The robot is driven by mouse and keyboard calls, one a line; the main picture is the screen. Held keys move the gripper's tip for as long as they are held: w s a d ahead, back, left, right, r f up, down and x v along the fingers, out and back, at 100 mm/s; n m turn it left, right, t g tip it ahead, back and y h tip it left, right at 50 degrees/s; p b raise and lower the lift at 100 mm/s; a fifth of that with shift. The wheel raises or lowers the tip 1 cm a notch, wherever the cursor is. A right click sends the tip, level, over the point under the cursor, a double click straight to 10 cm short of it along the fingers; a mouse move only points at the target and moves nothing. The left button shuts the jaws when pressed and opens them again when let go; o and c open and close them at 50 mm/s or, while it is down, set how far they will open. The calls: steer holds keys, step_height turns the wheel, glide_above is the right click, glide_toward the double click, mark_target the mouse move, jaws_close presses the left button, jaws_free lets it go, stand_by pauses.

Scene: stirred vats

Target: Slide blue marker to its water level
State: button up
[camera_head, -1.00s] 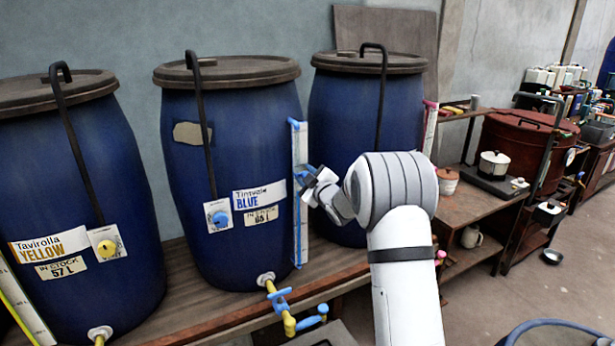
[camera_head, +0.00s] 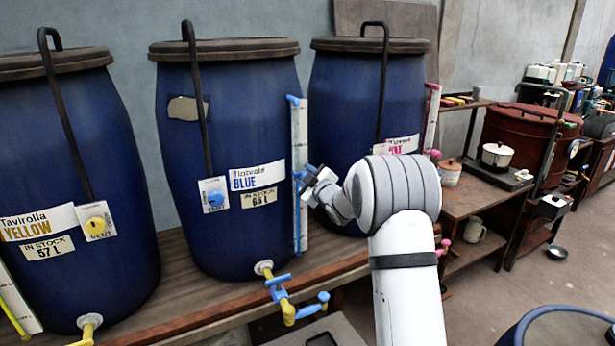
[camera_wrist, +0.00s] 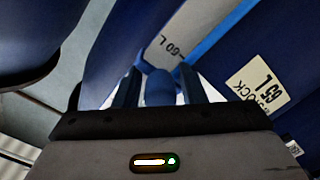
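The blue marker (camera_head: 299,177) sits on the upright white gauge strip (camera_head: 301,128) at the right side of the Tintvale BLUE vat (camera_head: 232,125). It is about midway down the strip. My gripper (camera_head: 310,179) reaches it from the right. In the wrist view, the marker's rounded blue part (camera_wrist: 160,88) lies between the two fingers of my gripper (camera_wrist: 161,92), which seem shut on it. A printed "60 L" on the strip (camera_wrist: 172,44) shows just beyond. The stock plate (camera_head: 259,198) on the vat reads about 65 L. I cannot make out a water line.
A yellow-labelled vat (camera_head: 75,190) stands left and another blue vat (camera_head: 350,110) behind right. A tap (camera_head: 283,297) juts out below the middle vat. A wooden shelf (camera_head: 345,255) carries the vats. A side table (camera_head: 465,200) stands right.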

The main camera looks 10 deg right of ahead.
steer(key=shift+o, duration=0.8)
steer(key=b+v, duration=0.2)
steer(key=v, duration=0.5)
steer(key=shift+s, duration=0.35)
steer(key=shift+d, duration=0.1)
steer(key=shift+r, duration=0.1)
steer(key=s+f+m+g+h, duration=0.2)
steer(key=s+m+g, duration=0.2)
steer(key=s, duration=1.1)
steer(key=s+f+m+g+h, duration=0.1)
steer(key=s+m+g, duration=0.3)
steer(key=s, duration=1)
steer(key=s+a+f+m+g+h, duration=0.1)
steer(key=s+g, duration=0.5)
steer(key=s, duration=0.9)
step_height(320, 180, down, 3)
steer(key=m+h, duration=0.1)
steer(key=m, duration=0.2)
steer(key=shift+s+r+m+g+h, duration=0.25)
steer(key=shift+s+m+g+h, duration=0.05)
